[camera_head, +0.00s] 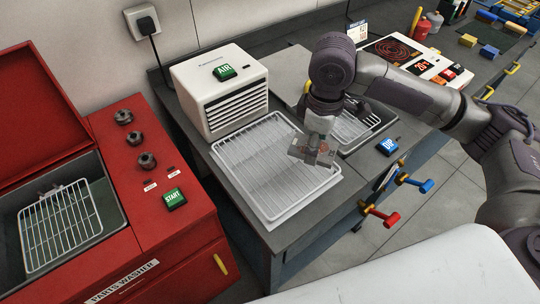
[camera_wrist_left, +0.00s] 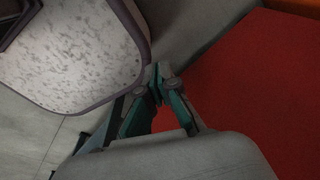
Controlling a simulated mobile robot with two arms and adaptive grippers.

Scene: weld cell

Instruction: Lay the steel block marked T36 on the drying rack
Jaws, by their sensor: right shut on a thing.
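My right gripper (camera_head: 318,140) is shut on a grey steel block (camera_head: 312,153). It holds the block at the right side of the white wire drying rack (camera_head: 250,165), in front of the dryer. Any marking on the block is too small to read, and I cannot tell whether the block touches the wires. The rest of the rack is empty. My left gripper (camera_wrist_left: 158,82) shows only in the left wrist view. Its teal-lined fingers meet at the tips with nothing visible between them.
The white dryer (camera_head: 218,90) with a green AIR button stands behind the rack. A dark tray with a wire grid (camera_head: 357,127) lies to the right. The red parts washer (camera_head: 150,215) stands open at left, with a basket (camera_head: 60,225) inside. A hotplate (camera_head: 392,50) is farther back.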

